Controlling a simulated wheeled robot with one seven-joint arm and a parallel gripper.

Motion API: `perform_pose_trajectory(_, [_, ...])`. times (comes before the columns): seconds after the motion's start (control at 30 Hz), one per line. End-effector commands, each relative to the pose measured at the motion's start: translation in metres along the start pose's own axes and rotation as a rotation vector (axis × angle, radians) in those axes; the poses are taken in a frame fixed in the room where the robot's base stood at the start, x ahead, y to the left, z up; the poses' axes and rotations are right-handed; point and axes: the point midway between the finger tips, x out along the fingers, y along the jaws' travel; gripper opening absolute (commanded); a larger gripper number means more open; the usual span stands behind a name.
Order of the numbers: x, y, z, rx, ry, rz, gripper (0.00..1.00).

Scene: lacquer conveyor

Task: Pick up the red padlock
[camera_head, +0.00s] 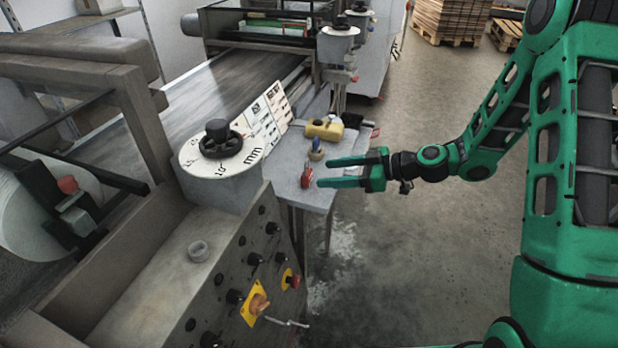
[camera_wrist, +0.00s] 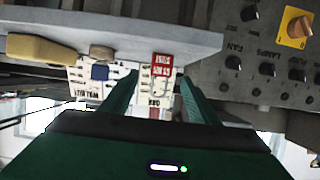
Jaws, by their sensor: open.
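The red padlock (camera_head: 306,178) stands on the small grey table (camera_head: 285,155) beside the machine. In the wrist view the red padlock (camera_wrist: 161,61) shows white lettering and lies between the lines of my two fingers, a little beyond their tips. My gripper (camera_head: 321,172) is open and empty, its two green fingers pointing left toward the padlock. In the wrist view my gripper (camera_wrist: 158,82) has one finger on each side of the padlock's direction. I cannot tell whether either finger touches it.
A blue object (camera_head: 316,145) and a yellow object (camera_head: 325,129) sit farther back on the table. A sign board (camera_head: 265,118) stands at its left. The control panel (camera_head: 250,265) with knobs is nearer. The floor at right is mostly clear.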

Motion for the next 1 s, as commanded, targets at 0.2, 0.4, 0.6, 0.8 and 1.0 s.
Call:
perform_pose_trajectory(0.2, [0.024, 0.0, 0.0, 0.0, -0.002, 0.0, 0.55])
perform_pose_trajectory(0.4, [0.039, -0.002, -0.001, 0.0, -0.002, -0.001, 0.55])
perform_pose_trajectory(0.6, [0.067, -0.004, -0.002, 0.0, -0.003, -0.002, 0.55])
perform_pose_trajectory(0.8, [0.078, -0.003, -0.003, 0.0, -0.002, 0.0, 0.55])
perform_pose_trajectory(1.0, [0.078, -0.003, -0.003, 0.0, -0.002, 0.001, 0.52])
